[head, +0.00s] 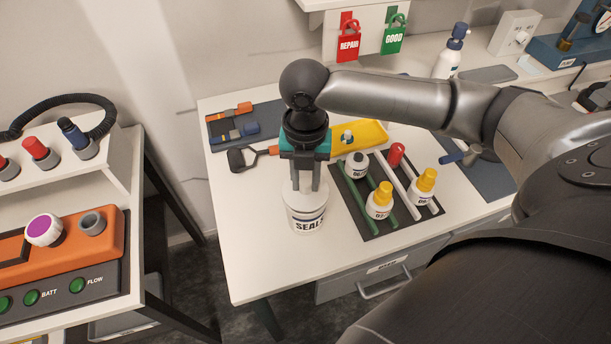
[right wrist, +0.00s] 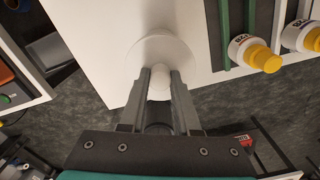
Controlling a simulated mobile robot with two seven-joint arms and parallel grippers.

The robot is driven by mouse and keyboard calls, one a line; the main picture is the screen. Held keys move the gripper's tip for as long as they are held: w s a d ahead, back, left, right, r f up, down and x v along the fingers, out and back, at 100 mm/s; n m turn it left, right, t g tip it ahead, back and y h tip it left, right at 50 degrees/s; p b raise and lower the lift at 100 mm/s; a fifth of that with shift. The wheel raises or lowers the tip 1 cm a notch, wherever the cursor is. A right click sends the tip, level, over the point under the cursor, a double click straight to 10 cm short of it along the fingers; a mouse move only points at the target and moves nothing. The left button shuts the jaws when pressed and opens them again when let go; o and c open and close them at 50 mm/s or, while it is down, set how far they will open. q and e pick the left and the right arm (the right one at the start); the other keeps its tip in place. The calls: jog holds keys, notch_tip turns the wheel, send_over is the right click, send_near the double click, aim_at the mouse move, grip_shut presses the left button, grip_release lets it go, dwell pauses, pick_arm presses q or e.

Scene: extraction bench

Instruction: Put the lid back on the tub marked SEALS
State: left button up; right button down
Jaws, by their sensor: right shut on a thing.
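The white tub marked SEALS (head: 305,214) stands upright near the front edge of the white bench in the head view. My right gripper (head: 305,184) points down directly over it. It is shut on the small knob of a round white lid (right wrist: 165,48), which shows between the fingertips (right wrist: 160,74) in the right wrist view. The lid is level over the tub's mouth. I cannot tell whether it rests on the rim or is just above it. The lid hides the tub in the right wrist view. My left gripper is not in view.
A dark rack (head: 375,225) with green and white bars and several small bottles lies just right of the tub. A yellow tray (head: 372,132) and a blue tool mat (head: 222,137) lie behind. The bench front left of the tub is clear.

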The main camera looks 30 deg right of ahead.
jog(key=shift+f+p, duration=0.5)
jog(key=shift+p, duration=0.25)
dwell(1.0)
jog(key=c, duration=0.5)
grip_release()
jog(key=shift+c, duration=0.2)
jog(key=shift+r, duration=0.1)
jog(key=shift+r+p, duration=3.45)
jog(key=shift+p, duration=0.95)
jog(key=shift+s+f, duration=0.1)
